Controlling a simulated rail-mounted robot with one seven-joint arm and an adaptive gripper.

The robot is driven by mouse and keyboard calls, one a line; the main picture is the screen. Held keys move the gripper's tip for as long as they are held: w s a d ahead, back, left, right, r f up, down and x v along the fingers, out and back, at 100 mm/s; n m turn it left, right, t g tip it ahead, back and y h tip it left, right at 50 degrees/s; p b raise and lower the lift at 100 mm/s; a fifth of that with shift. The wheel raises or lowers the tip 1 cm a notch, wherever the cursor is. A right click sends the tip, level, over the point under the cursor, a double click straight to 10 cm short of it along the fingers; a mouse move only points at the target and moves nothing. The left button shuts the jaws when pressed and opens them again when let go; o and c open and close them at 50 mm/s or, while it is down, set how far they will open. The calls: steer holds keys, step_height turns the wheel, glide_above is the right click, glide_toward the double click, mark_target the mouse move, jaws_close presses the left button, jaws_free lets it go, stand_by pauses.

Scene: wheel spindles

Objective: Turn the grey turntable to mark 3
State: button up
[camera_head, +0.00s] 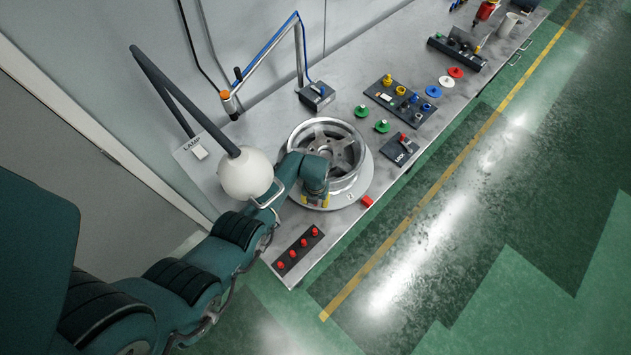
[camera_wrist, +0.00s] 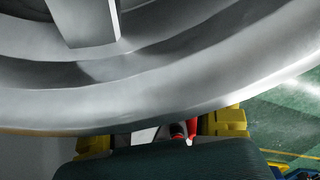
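The grey turntable (camera_head: 361,188) is a round disc on the workbench, with a silver spoked wheel (camera_head: 350,139) lying on it. A small marking that looks like a 2 (camera_head: 349,195) shows on its front right rim; other marks are hidden or too small to read. My gripper (camera_head: 316,204) reaches down at the wheel's front left side, over the turntable's near edge. In the wrist view the wheel rim (camera_wrist: 170,95) fills the top, and the yellow fingers of my gripper (camera_wrist: 162,134) stand apart. Whether they touch the turntable or wheel cannot be told.
A red block (camera_head: 367,201) sits beside the turntable's right edge. A panel with red knobs (camera_head: 299,250) lies in front, and a LOCK switch box (camera_head: 400,149) to the right. A white ball lamp (camera_head: 246,174) hangs close to my arm. Green caps (camera_head: 361,111) lie behind.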

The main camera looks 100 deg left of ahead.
step_height(320, 180, up, 8)
steer(key=shift+f, duration=0.25)
